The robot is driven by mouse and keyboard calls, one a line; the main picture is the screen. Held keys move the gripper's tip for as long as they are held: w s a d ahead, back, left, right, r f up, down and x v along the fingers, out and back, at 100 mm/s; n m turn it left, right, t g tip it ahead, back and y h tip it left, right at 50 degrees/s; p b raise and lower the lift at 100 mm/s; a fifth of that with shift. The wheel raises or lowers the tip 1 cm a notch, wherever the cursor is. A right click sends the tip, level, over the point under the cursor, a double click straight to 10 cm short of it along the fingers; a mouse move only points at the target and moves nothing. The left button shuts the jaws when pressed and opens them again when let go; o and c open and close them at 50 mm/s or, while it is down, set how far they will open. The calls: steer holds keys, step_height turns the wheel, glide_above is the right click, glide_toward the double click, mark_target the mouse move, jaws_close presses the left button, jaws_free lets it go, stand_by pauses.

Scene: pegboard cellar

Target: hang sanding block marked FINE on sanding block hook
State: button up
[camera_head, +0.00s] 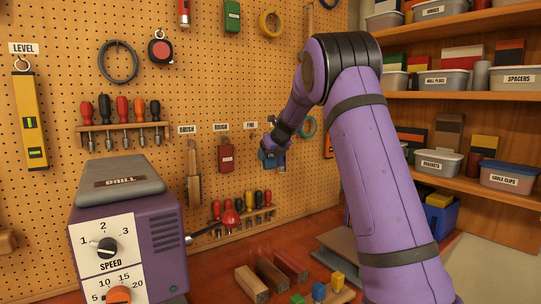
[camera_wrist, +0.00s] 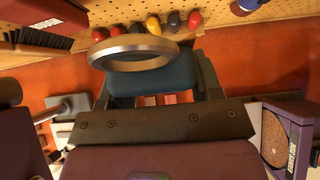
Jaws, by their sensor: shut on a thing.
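My gripper (camera_head: 272,150) is shut on a blue sanding block (camera_head: 268,160), held in front of the pegboard just right of and below the FINE label (camera_head: 250,126). The writing on the block cannot be read. The hook under the FINE label cannot be made out. A red block (camera_head: 226,157) hangs under the middle label to the left; it also shows in the wrist view (camera_wrist: 62,10).
A brush (camera_head: 193,170) hangs left of the red block. Several screwdrivers (camera_head: 245,203) stand in a rack below. The purple drill (camera_head: 120,235) stands at front left. Wooden blocks (camera_head: 272,275) lie on the red bench. Shelves with bins (camera_head: 440,162) stand at the right.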

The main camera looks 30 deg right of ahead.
steer(key=w+f, duration=0.1)
steer(key=w, duration=0.6)
steer(key=shift+w+a, duration=0.15)
steer(key=shift+w, duration=0.25)
stand_by(0.6)
steer(key=shift+w+f, duration=0.1)
steer(key=shift+f, duration=0.05)
stand_by(0.5)
steer(key=o, duration=1.5)
steer(key=v, duration=1)
steer(key=shift+s+r, duration=0.3)
